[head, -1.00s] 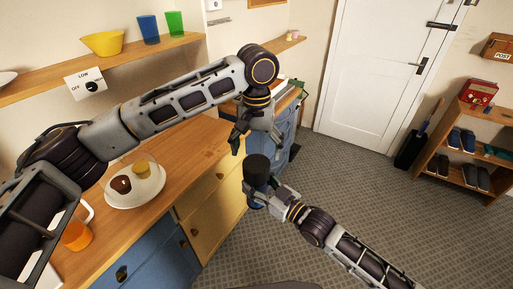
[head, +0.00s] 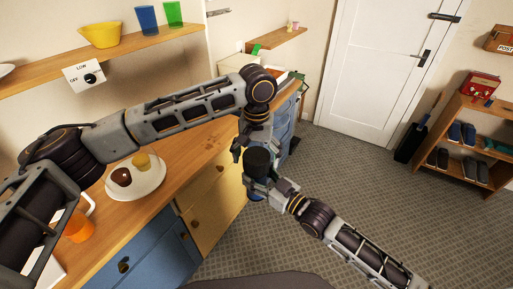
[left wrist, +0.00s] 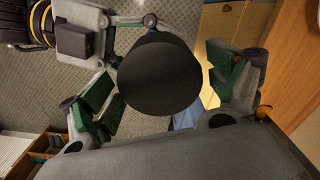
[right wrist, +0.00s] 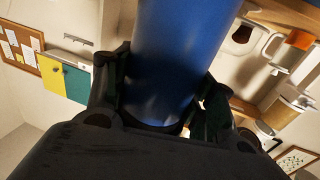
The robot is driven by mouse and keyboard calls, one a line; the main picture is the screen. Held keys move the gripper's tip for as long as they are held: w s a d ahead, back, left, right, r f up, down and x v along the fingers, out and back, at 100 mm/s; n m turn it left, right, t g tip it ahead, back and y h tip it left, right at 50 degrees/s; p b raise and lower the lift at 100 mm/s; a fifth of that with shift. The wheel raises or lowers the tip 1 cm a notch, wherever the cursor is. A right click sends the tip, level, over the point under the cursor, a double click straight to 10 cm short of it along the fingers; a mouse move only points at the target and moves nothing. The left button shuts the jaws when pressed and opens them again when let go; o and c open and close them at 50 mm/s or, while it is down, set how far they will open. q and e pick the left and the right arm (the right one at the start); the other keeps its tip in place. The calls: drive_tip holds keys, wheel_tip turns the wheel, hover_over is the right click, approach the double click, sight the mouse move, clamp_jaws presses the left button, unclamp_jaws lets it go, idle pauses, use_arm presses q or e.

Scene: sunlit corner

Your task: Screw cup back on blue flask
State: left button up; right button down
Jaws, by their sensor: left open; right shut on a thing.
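The blue flask (right wrist: 178,55) is held by my right gripper (head: 262,190), whose fingers are shut on its body in the right wrist view. In the head view only a little blue shows below the dark cup (head: 257,158), which sits at the top of the flask. Whether the cup is screwed tight cannot be told. My left gripper (head: 250,147) is open just above the cup. In the left wrist view the round dark end of the cup (left wrist: 158,75) lies between the left gripper's spread green-padded fingers, with gaps on both sides.
The wooden counter (head: 185,142) with blue and yellow drawers runs beside the grippers. On it are a white plate (head: 135,188) with two small cakes and an orange cup (head: 79,228). A wall shelf holds a yellow bowl (head: 100,34).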

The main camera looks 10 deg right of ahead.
use_arm(q)
drive_tip(key=shift+f, duration=0.95)
drive_tip(key=c, duration=1.1)
drive_tip(key=shift+m, duration=2.1)
drive_tip(key=m, duration=0.3)
drive_tip(key=shift+m, duration=0.4)
drive_tip(key=m, duration=0.7)
drive_tip(key=shift+w, duration=0.1)
drive_tip(key=o, duration=1.1)
